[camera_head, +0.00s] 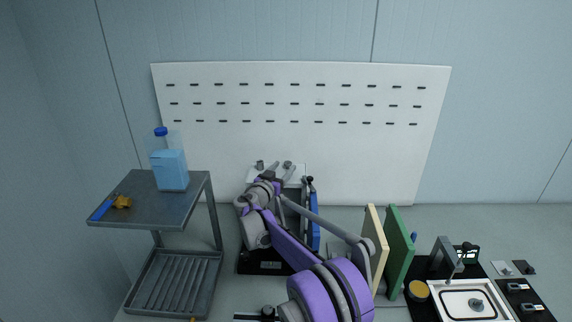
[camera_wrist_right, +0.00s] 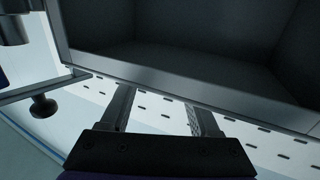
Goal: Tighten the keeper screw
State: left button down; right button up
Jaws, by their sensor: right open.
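My arm hides much of that fixture. In the right wrist view the gripper (camera_wrist_right: 160,108) shows two fingers spread apart with nothing between them. A dark box-like frame (camera_wrist_right: 190,82) crosses beyond the fingertips; whether they touch it I cannot tell. A dark round knob (camera_wrist_right: 43,106) is left of the fingers, apart from them. I cannot tell whether it is the keeper screw. My left gripper is not in view.
A white slotted panel (camera_head: 300,140) stands behind. A grey cart (camera_head: 140,207) at left holds a blue bottle (camera_head: 170,170) and a blue-handled tool (camera_head: 103,208). Green (camera_head: 399,255) and cream (camera_head: 375,240) boards stand right of my arm. A white tray (camera_head: 440,307) lies at lower right.

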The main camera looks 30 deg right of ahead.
aim_at(288, 165)
jog(key=shift+x, duration=1.2)
jog(key=shift+r, duration=0.1)
grip_shut()
